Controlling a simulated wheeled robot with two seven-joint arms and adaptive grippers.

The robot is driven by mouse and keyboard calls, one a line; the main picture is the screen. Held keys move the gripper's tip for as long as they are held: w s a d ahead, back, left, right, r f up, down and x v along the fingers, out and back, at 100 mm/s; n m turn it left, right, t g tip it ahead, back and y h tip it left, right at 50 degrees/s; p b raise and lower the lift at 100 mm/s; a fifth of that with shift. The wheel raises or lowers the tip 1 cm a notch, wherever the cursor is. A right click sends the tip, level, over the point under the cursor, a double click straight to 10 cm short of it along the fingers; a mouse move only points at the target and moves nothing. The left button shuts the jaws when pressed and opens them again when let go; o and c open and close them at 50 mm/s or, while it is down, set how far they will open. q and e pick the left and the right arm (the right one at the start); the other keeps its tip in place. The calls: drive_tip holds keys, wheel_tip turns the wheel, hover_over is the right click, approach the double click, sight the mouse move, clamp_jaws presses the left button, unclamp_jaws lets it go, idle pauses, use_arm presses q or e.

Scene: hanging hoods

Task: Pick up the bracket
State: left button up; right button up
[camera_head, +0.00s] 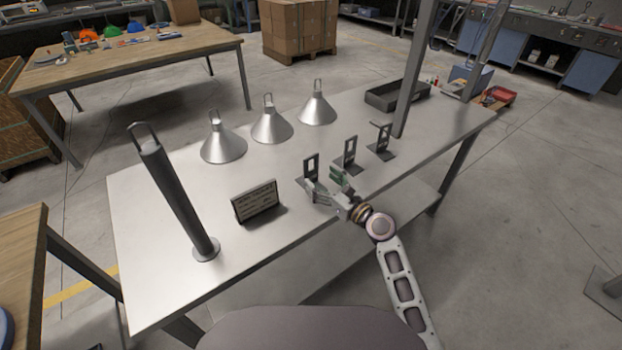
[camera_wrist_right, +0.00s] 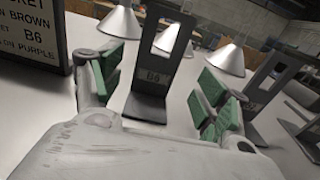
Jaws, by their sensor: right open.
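Several dark upright brackets with a window cut in each stand on the metal table. The nearest bracket (camera_head: 311,168) is just beyond my right gripper (camera_head: 326,186). In the right wrist view this bracket (camera_wrist_right: 151,75), marked B6, stands between the green finger pads of the open right gripper (camera_wrist_right: 160,95), with no clear contact. The middle bracket (camera_head: 349,153) and the far bracket (camera_head: 382,139) stand further right and back. Another bracket (camera_wrist_right: 268,80) shows at the right of the wrist view. My left gripper is not in view.
Three silver cone hoods (camera_head: 222,147) stand behind the brackets on the table (camera_head: 150,270). A dark sign (camera_head: 255,201) with text stands left of the gripper. A black tray (camera_head: 397,95) and upright beam (camera_head: 416,70) are at the back right.

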sight(312, 173)
drive_tip(key=shift+x, duration=0.75)
drive_tip(key=shift+b+x, duration=0.3)
drive_tip(key=shift+x, duration=0.9)
drive_tip(key=shift+w+a+f, duration=0.15)
drive_tip(key=shift+w+a, duration=0.15)
drive_tip(key=shift+a, duration=0.15)
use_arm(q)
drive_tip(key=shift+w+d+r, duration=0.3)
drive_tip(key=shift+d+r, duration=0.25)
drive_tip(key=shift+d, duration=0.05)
use_arm(e)
drive_tip(key=shift+c, duration=0.4)
